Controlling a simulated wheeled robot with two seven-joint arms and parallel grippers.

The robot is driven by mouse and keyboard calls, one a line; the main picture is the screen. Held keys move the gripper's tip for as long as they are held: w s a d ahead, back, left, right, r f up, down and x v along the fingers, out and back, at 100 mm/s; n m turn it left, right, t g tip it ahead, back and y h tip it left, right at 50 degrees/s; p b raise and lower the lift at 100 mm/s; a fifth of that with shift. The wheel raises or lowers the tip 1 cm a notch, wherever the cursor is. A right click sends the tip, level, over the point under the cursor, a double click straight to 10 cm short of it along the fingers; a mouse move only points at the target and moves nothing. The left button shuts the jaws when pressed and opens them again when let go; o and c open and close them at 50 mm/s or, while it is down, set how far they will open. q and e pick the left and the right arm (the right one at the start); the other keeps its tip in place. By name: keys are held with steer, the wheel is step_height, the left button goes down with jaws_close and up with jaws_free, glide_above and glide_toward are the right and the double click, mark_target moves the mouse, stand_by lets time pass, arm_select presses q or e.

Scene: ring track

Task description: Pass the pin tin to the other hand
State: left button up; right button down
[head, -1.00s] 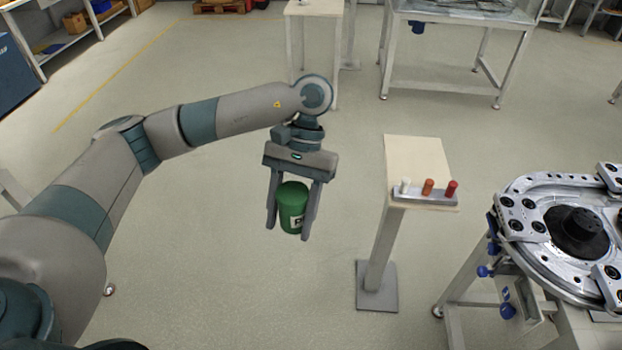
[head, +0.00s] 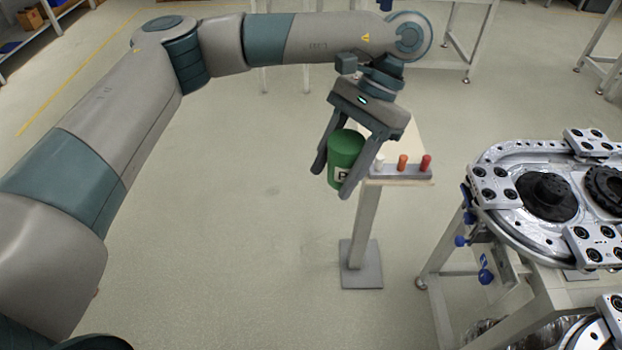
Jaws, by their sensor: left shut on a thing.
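The pin tin (head: 345,150) is a green cylinder with a white label low on its side, partly hidden by a finger. My left gripper (head: 334,180) is shut on it, with one finger on each side. It holds the tin in the air, a little tilted, in front of and left of the small stand's top. My right gripper does not show in the head view.
A small stand (head: 408,140) on one post carries a grey holder (head: 400,173) with white, orange and red pegs. The metal ring track (head: 490,222) on its frame fills the right side. Open floor (head: 230,220) lies left of the stand.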

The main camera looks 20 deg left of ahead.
arm_select(q)
steer(key=shift+w+d+r+m, duration=0.25)
steer(key=shift+d+r+m, duration=0.25)
steer(key=shift+d+r, duration=0.25)
steer(key=shift+f, duration=0.1)
steer(key=w+d+f+m+t+y, duration=0.2)
steer(key=w+d+f+m, duration=0.2)
steer(key=w+f, duration=0.1)
steer(key=shift+d+f+m, duration=0.15)
steer(key=shift+f+m, duration=0.15)
steer(key=shift+f, duration=0.2)
steer(key=shift+s, duration=0.1)
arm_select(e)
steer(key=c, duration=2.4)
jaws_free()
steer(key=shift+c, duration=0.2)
